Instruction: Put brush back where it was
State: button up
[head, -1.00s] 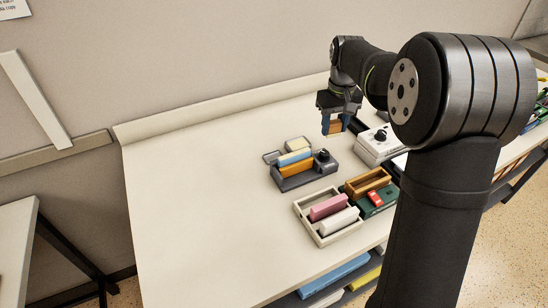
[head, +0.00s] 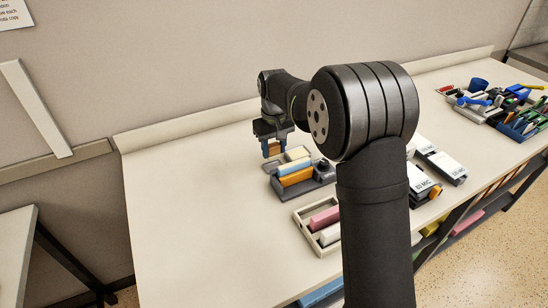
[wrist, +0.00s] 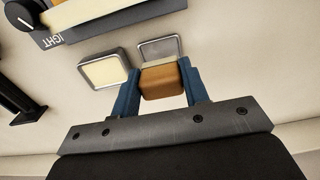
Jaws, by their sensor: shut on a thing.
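My gripper (head: 272,152) is shut on a small brown block, the brush (head: 274,148), which has a pale lower layer. In the wrist view the brush (wrist: 160,82) sits between the two blue fingers (wrist: 160,92). Just past it is an empty grey-rimmed square holder (wrist: 160,44), partly hidden by the brush. A matching holder (wrist: 102,70) beside it contains a cream pad. In the head view the brush hangs above the back left of the dark grey tray (head: 324,173), near the empty holder (head: 270,167). I cannot tell its exact height.
The dark grey tray holds blue and orange blocks (head: 296,176) and has a black knob. A cream tray (head: 304,222) with pink and white blocks stands in front. White devices (head: 440,165) and cluttered bins lie to the right. The table's left side is clear.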

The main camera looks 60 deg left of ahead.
aim_at(274, 154)
jog(key=shift+f, duration=2)
jog(key=shift+f, duration=0.1)
jog(key=o, duration=0.9)
jog(key=shift+o, duration=0.2)
notch_tip(274, 154, up, 12)
jog(key=shift+r, duration=0.1)
notch_tip(274, 154, down, 12)
jog(key=shift+r, duration=1.7)
